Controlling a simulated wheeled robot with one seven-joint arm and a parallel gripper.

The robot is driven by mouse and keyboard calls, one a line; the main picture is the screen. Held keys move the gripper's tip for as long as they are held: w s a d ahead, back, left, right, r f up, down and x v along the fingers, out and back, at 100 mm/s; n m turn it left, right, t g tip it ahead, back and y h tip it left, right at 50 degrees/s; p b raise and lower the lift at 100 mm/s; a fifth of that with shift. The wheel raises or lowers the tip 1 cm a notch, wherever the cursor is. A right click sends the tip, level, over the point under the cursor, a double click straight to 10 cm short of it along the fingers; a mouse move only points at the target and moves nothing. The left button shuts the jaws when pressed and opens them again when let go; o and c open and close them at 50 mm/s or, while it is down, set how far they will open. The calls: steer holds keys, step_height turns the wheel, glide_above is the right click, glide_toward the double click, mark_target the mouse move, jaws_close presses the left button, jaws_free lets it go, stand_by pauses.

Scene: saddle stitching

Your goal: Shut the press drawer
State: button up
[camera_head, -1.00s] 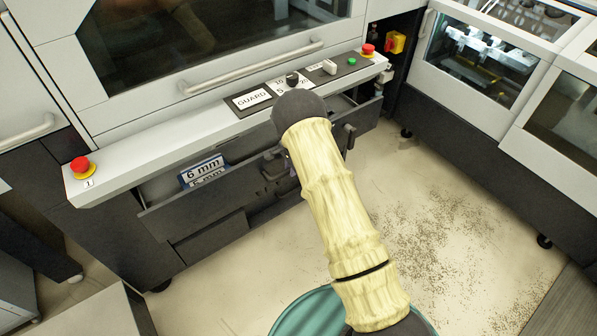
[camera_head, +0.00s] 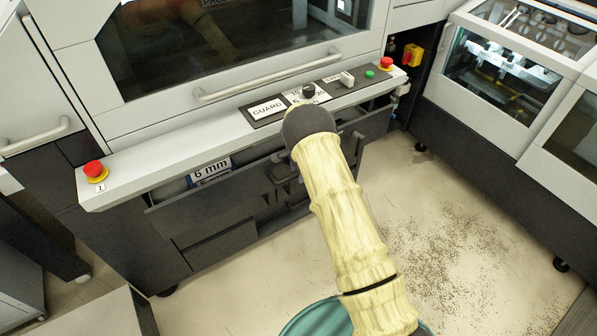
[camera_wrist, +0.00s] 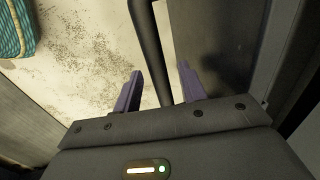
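The press drawer (camera_head: 215,200) has a dark front and stands slightly out under the press's light ledge. A narrow gap shows its inside, with a "6 mm" label (camera_head: 211,170). Its dark handle (camera_head: 357,150) shows at the right of my arm; the middle is hidden behind the arm. In the wrist view, a dark bar (camera_wrist: 150,40), seemingly this handle, runs between the fingers of my gripper (camera_wrist: 160,78). The fingers are apart, with room around the bar; I cannot tell whether either touches it.
The ledge (camera_head: 140,168) above the drawer carries red buttons (camera_head: 94,169), a knob and a green button. A long guard handle (camera_head: 270,75) is above. Another machine (camera_head: 490,120) stands at right. The floor (camera_head: 420,200) between is open, with scattered debris.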

steer(key=shift+a, duration=0.15)
step_height(320, 180, up, 17)
steer(key=s+d+b, duration=0.1)
steer(key=s, duration=0.2)
steer(key=shift+d+b, duration=0.4)
steer(key=s+d+r+n, duration=0.2)
steer(key=s+n, duration=0.2)
steer(key=s, duration=0.6)
steer(key=s+d+r+n, duration=0.2)
steer(key=s+d+n, duration=0.1)
steer(key=s, duration=0.7)
steer(key=s+d+r+n+h, duration=0.1)
steer(key=s+n, duration=0.4)
steer(key=s, duration=0.6)
steer(key=shift+d+r+n+t, duration=0.3)
steer(key=shift+d+r, duration=0.1)
steer(key=shift+d, duration=0.4)
steer(key=shift+s, duration=0.1)
steer(key=shift+c, duration=0.5)
